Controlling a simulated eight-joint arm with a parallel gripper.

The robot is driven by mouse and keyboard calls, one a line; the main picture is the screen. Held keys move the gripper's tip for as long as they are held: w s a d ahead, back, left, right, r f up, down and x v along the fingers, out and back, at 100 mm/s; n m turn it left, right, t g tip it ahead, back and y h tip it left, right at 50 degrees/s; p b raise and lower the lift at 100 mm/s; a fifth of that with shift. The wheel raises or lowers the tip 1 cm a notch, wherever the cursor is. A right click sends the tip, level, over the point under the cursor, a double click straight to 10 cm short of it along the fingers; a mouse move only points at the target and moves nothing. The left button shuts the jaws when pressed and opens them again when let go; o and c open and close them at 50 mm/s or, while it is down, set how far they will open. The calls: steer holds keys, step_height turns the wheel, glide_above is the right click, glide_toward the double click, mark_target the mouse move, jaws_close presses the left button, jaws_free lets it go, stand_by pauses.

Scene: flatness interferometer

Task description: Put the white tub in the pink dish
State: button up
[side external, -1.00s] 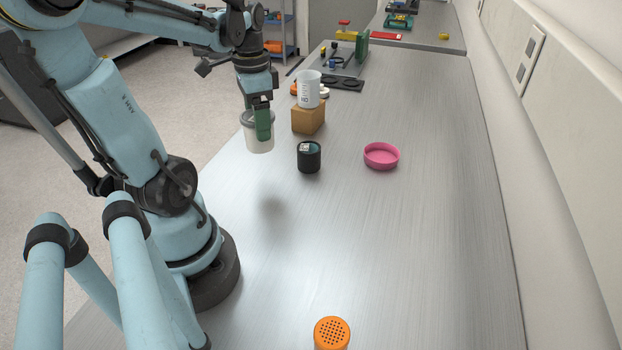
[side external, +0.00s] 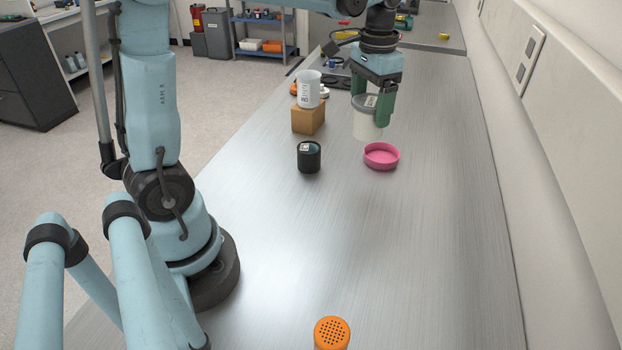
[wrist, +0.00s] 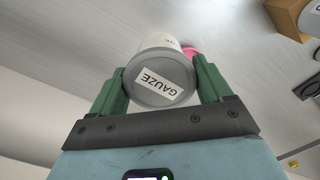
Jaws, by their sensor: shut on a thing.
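The white tub (side external: 367,124) has a grey lid and hangs upright in my gripper (side external: 372,104), above the bench. In the wrist view the tub's lid (wrist: 160,78) carries a label reading GAUZE, with a green finger of my gripper (wrist: 160,88) on each side. The pink dish (side external: 381,157) is round and shallow and stands on the bench. In the side view the tub is above and slightly left of the dish. In the wrist view only a small pink part of the dish (wrist: 190,51) shows past the tub.
A black canister (side external: 309,157) stands left of the dish. A white beaker (side external: 308,88) stands on a brown block (side external: 308,119) behind it. An orange perforated-top container (side external: 332,333) is at the near edge. The bench right of the dish is clear up to the wall.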

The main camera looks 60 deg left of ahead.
steer(key=w+d+f, duration=0.1)
steer(key=w+d, duration=0.4)
steer(key=d, duration=0.1)
glide_above(381, 159)
step_height(381, 159, down, 7)
steer(key=shift+a+f, duration=0.1)
steer(key=shift+f, duration=1.95)
steer(key=shift+f, duration=0.15)
steer(key=o, duration=1)
steer(key=shift+c, duration=0.2)
